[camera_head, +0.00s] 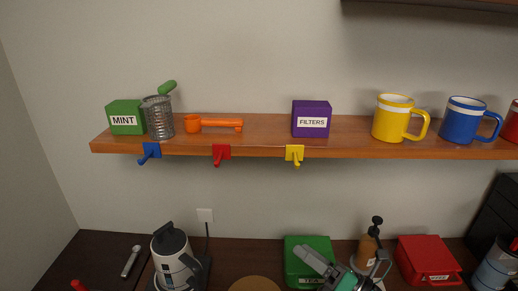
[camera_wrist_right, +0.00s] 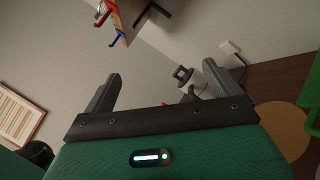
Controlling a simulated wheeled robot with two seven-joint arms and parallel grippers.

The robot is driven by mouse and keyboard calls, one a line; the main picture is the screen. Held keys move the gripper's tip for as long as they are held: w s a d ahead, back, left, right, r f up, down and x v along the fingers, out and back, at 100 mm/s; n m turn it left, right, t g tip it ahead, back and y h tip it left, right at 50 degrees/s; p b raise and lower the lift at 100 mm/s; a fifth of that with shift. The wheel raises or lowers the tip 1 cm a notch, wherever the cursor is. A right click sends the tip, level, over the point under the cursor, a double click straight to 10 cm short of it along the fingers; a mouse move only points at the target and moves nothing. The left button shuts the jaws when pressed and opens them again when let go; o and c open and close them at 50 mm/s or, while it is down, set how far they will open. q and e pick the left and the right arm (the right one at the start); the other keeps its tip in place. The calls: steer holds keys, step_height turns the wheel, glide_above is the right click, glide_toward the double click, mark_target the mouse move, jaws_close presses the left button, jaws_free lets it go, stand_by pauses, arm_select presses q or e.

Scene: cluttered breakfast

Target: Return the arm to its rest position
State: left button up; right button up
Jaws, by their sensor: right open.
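My right gripper (camera_head: 318,261) is low at the front of the head view, in front of the green tea box (camera_head: 309,243) and left of a brown pump bottle (camera_head: 368,247). In the right wrist view the gripper (camera_wrist_right: 160,88) has its two grey fingers wide apart with nothing between them. The wrist looks towards the wall, with the white kettle (camera_wrist_right: 183,75) beyond the fingers. My left gripper does not show.
The wooden shelf (camera_head: 262,152) holds a green mint box, wire basket, orange scoop, purple filters box, yellow and blue mugs. Coloured hooks hang on its front edge. The counter has a kettle (camera_head: 173,250), a red box (camera_head: 428,260) and a round board (camera_head: 254,284).

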steer(key=s+d+f+m+t+h, duration=0.15)
steer(key=d+f+m+h, duration=0.35)
steer(key=m+h, duration=0.6)
steer(key=s+d+f+m+t+h, duration=0.15)
steer(key=d+f+m+h, duration=0.4)
steer(key=m, duration=0.95)
steer(key=s+d+f+m+g, duration=0.1)
steer(key=s+f+m+g, duration=0.4)
steer(key=s, duration=0.5)
steer(key=s+f+m+g, duration=0.4)
steer(key=s+f+g, duration=0.3)
steer(key=s, duration=0.3)
step_height(320, 180, down, 32)
steer(key=g, duration=0.1)
steer(key=s+d+f, duration=0.2)
steer(key=s+f, duration=0.7)
steer(key=s+d+f+g, duration=0.1)
steer(key=s+f, duration=0.8)
steer(key=s, duration=0.1)
steer(key=shift+s+d+n+g, duration=0.15)
steer(key=shift+d+n+g, duration=0.15)
steer(key=shift+d, duration=0.1)
